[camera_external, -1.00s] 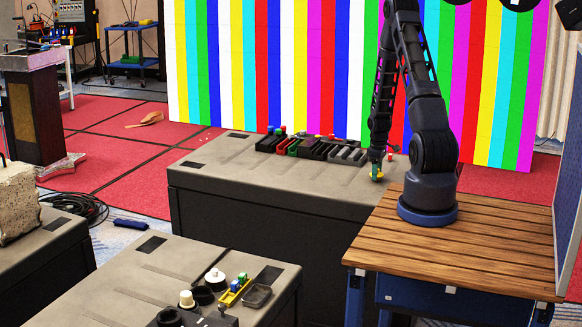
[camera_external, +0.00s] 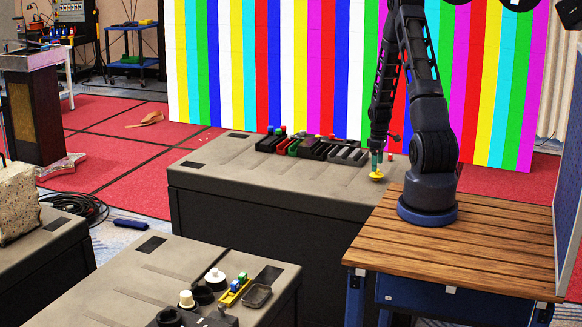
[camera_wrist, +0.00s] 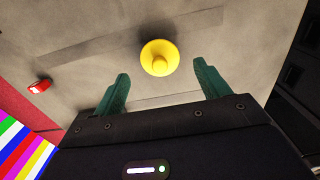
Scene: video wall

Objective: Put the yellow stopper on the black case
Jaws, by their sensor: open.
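The yellow stopper (camera_external: 376,176) is on the grey bench top near its right end, at the foot of my arm's reach. In the wrist view the yellow stopper (camera_wrist: 160,57) shows as a round disc with a raised knob, just beyond the fingertips. My gripper (camera_external: 377,161) is over it, with green fingers spread. In the wrist view my gripper (camera_wrist: 161,72) is open and empty, one finger on each side of the stopper's line. A group of dark cases (camera_external: 312,149) stands to the left on the same bench; I cannot tell which is the black case.
A small red object (camera_wrist: 39,86) lies on the bench at the left in the wrist view. A nearer bench (camera_external: 170,258) holds jars and a yellow tray (camera_external: 233,294). The front left of the far bench is clear. The striped video wall (camera_external: 280,60) stands behind it.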

